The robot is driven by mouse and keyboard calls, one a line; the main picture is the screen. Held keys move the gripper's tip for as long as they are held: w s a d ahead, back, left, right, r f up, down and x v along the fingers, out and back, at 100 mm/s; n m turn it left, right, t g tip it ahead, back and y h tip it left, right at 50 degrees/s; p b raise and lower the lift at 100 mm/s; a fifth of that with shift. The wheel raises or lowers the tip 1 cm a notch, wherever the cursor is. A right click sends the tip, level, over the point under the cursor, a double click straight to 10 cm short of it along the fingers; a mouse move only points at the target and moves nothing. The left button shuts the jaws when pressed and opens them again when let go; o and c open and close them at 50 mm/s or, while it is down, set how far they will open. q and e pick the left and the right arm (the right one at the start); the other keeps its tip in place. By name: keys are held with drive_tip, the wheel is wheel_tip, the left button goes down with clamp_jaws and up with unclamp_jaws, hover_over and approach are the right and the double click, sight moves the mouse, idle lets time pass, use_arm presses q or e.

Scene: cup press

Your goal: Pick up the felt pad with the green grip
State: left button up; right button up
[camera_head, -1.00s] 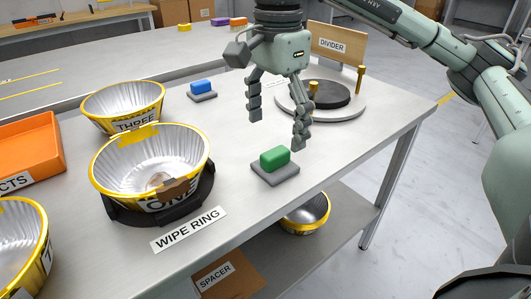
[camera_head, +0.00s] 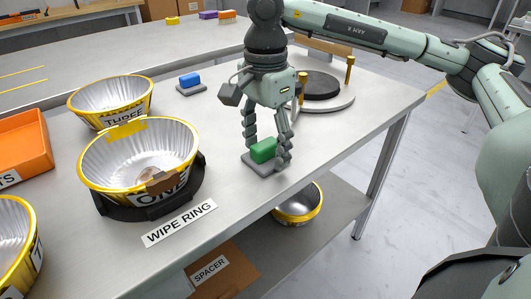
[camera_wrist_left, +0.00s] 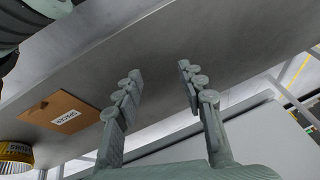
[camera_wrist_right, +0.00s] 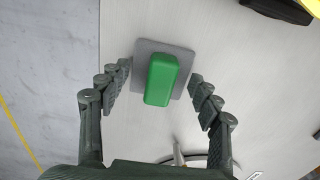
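The felt pad with the green grip (camera_head: 263,150) lies on the table, a grey square base with a green block on top. My right gripper (camera_head: 266,160) is over it, with a finger on either side of the green block. In the right wrist view the green grip (camera_wrist_right: 161,79) sits between the open fingers (camera_wrist_right: 161,83), with gaps on both sides.
Bowl ONE (camera_head: 140,155) stands in a dark ring holder behind the WIPE RING label (camera_head: 180,223). Bowl THREE (camera_head: 110,100) and a blue-gripped pad (camera_head: 190,82) are farther back. A round dark disc (camera_head: 320,85) with brass posts is right of my right gripper.

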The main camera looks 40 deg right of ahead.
sight(265, 143)
drive_tip(key=shift+s, duration=0.1)
drive_tip(key=c, duration=0.9)
drive_tip(key=shift+f, duration=0.1)
drive_tip(key=shift+c, duration=1.4)
drive_tip(key=shift+c, duration=0.2)
clamp_jaws()
wheel_tip(265, 143, up, 4)
use_arm(q)
drive_tip(key=shift+s+a+f+g+p, duration=0.2)
drive_tip(key=shift+s+f+g, duration=0.05)
drive_tip(key=shift+f, duration=0.15)
drive_tip(key=shift+s+a+f+g+p, duration=0.15)
drive_tip(key=shift+s+f+g+p, duration=0.1)
drive_tip(key=shift+f, duration=0.15)
use_arm(e)
drive_tip(key=s+a+r, duration=0.1)
drive_tip(key=a+r, duration=0.6)
drive_tip(key=a, duration=0.4)
drive_tip(key=shift+a, duration=0.3)
drive_tip(key=shift+s+r, duration=0.1)
